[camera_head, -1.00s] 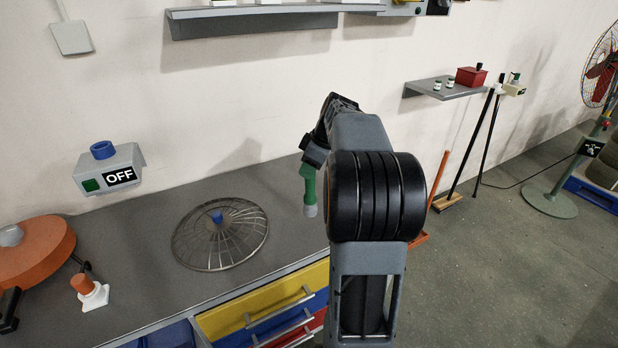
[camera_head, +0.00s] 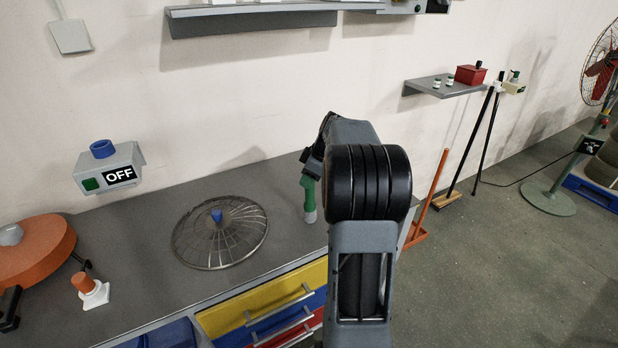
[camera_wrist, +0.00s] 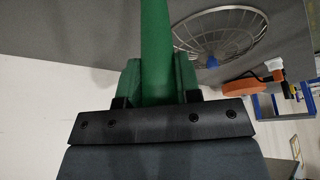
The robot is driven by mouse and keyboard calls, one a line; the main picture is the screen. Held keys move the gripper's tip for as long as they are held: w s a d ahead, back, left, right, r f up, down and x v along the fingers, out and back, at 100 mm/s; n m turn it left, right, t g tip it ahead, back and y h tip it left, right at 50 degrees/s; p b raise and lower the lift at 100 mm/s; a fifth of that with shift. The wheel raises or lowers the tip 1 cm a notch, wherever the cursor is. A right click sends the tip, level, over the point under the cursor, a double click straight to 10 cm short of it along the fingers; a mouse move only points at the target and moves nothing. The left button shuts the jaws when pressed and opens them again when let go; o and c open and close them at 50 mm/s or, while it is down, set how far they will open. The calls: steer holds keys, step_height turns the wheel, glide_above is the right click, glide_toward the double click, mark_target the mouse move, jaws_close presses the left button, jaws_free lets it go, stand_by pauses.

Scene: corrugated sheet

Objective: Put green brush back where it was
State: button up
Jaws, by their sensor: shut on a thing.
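The green brush (camera_head: 309,196) has a green handle and a pale lower end. In the head view it hangs roughly upright at the right end of the grey workbench (camera_head: 140,262), beside my arm. I cannot tell whether its lower end touches the bench top. My gripper (camera_wrist: 156,92) is shut on the green handle (camera_wrist: 156,40), which fills the middle of the wrist view. In the head view my arm hides most of the gripper.
A wire fan guard (camera_head: 222,232) lies on the bench left of the brush. An OFF switch box (camera_head: 110,168) is on the wall. A wall shelf (camera_head: 440,86) is at right.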

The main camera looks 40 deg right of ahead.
steer(key=shift+f, duration=0.2)
steer(key=o, duration=0.9)
steer(key=shift+o, duration=0.2)
steer(key=v, duration=1.2)
steer(key=s+a+f+m+h, duration=0.1)
steer(key=s+a+f+m, duration=0.15)
steer(key=a, duration=1.15)
steer(key=s+a+f+m+h, duration=0.1)
steer(key=s+a+f+m, duration=0.3)
steer(key=s+a+f, duration=0.4)
steer(key=s+a, duration=0.4)
steer(key=shift+f+m+h, duration=0.25)
steer(key=shift+m+h, duration=0.05)
steer(key=shift+m, duration=0.05)
steer(key=shift+a, duration=0.15)
